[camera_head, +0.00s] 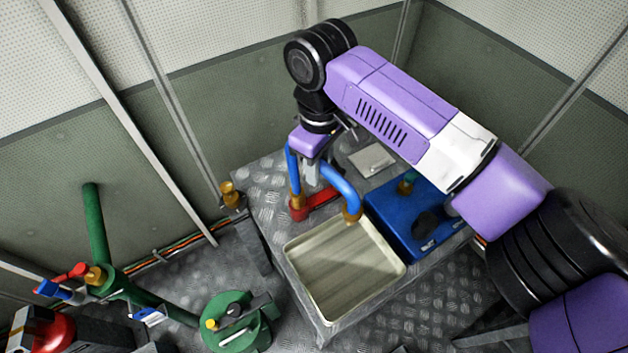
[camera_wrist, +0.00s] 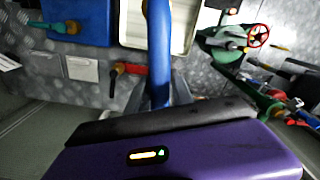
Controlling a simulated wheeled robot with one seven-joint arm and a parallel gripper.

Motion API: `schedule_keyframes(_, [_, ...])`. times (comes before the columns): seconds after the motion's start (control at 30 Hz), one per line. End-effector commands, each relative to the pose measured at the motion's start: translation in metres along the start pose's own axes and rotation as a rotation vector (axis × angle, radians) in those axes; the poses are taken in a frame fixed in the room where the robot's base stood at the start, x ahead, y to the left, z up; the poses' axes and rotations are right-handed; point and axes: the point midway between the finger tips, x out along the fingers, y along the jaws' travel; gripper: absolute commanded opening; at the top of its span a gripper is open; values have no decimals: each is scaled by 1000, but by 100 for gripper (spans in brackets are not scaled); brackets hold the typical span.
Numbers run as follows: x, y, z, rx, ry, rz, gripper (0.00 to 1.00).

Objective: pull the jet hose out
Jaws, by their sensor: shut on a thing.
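The blue jet hose (camera_head: 340,182) bends over in an arch above the metal bench, with a brass end (camera_head: 352,215) hanging over the back corner of the pale tray. Its other leg comes down by a red fitting (camera_head: 320,199); I cannot tell whether it is joined to it. My gripper (camera_head: 312,172) points down at the top of the arch and is shut on the hose. The red fitting also shows there (camera_wrist: 132,69).
The pale tray (camera_head: 328,316) fills the bench's front. A blue box (camera_head: 385,232) stands to its right, with a light plate (camera_head: 372,159) behind. A brass valve (camera_head: 231,194) is left of the bench. Green pipework (camera_head: 95,225) and a green round unit (camera_head: 236,318) stand left.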

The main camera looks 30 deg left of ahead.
Motion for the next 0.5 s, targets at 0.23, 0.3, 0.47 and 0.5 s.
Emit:
schedule_keyframes(0.23, [-4,-1,-1,-3,1,-1,0])
schedule_keyframes(0.3, [-7,-1,-1,-3,1,-2,0])
schedule_keyframes(0.47, [-12,-1,-1,-3,2,-1,0])
schedule_keyframes(0.5, [-14,-1,-1,-4,2,-1,0])
